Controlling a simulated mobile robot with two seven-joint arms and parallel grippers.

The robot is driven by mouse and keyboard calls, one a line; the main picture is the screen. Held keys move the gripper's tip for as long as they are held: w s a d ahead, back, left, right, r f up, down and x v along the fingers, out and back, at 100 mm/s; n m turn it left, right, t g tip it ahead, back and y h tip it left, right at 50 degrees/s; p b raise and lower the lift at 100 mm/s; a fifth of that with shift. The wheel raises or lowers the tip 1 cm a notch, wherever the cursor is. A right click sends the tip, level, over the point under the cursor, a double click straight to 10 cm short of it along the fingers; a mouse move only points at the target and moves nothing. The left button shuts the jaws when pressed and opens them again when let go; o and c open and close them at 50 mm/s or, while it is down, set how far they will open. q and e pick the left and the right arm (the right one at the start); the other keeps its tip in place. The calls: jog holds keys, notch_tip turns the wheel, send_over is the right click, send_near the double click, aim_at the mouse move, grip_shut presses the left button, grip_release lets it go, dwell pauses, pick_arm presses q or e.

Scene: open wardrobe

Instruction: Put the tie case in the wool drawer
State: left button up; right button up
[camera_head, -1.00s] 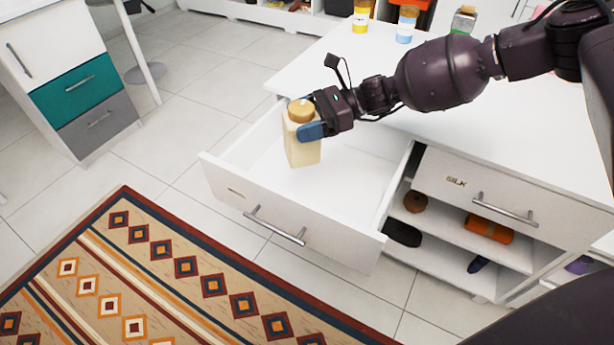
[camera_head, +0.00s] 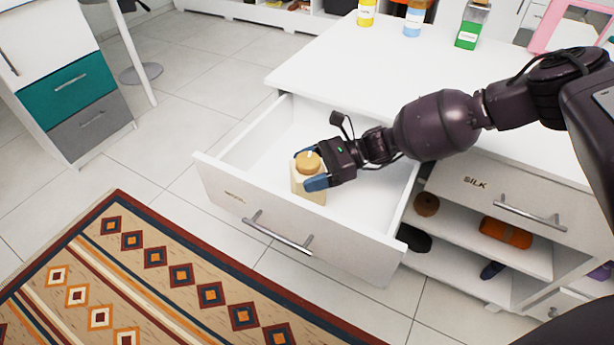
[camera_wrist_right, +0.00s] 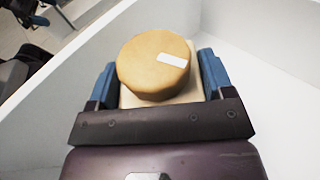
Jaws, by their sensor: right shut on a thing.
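The tie case (camera_head: 308,188) is a cream upright box with a round tan top. My right gripper (camera_head: 313,177) is shut on it and holds it upright inside the open drawer (camera_head: 370,200), near the drawer's front panel. In the right wrist view the tan top (camera_wrist_right: 155,65) sits between the two blue fingers. The drawer's front has a small label, hard to read, and a metal bar handle (camera_head: 278,233). Whether the case's base touches the drawer floor is hard to tell. My left gripper is not in view.
A closed drawer labelled SILK (camera_head: 490,195) is at the right, above open shelves with an orange roll (camera_head: 506,232). Several bottles, one green (camera_head: 472,25), stand on the white top. A patterned rug (camera_head: 180,275) lies in front. The drawer around the case is otherwise empty.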

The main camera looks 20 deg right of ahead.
notch_tip(320, 180, down, 2)
jog(key=shift+f, duration=0.4)
jog(key=shift+r, duration=0.25)
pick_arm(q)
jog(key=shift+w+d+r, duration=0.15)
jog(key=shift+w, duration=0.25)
pick_arm(e)
jog(key=shift+f, duration=0.1)
jog(key=o, duration=1)
